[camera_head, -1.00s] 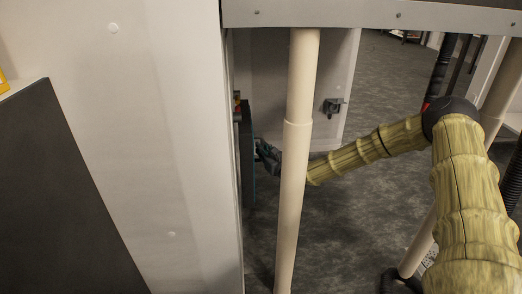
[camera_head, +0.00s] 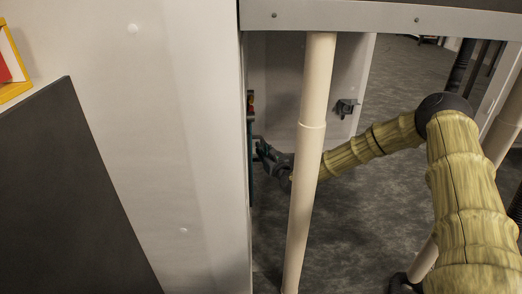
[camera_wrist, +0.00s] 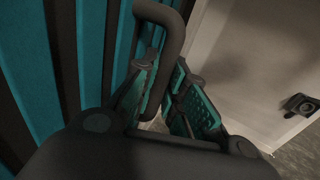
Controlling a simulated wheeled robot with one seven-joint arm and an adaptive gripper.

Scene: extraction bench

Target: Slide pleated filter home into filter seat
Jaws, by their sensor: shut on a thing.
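The pleated filter (camera_wrist: 90,50) fills the left of the wrist view, with teal pleats between dark bars. In the head view only a thin strip of its edge (camera_head: 251,165) shows past the white cabinet's right edge. A dark looped handle (camera_wrist: 178,35) stands out from the filter. My gripper (camera_wrist: 165,105) is shut on this handle, with its teal-padded fingers on either side of it. In the head view my gripper (camera_head: 262,152) is beside the cabinet edge, partly behind it. The filter seat is hidden by the cabinet wall.
The white cabinet wall (camera_head: 190,130) blocks the left. A pale upright pole (camera_head: 309,170) stands in front of my forearm. An open white door with a dark latch (camera_head: 346,107) is behind; the latch also shows in the wrist view (camera_wrist: 300,104). Grey floor is clear beyond.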

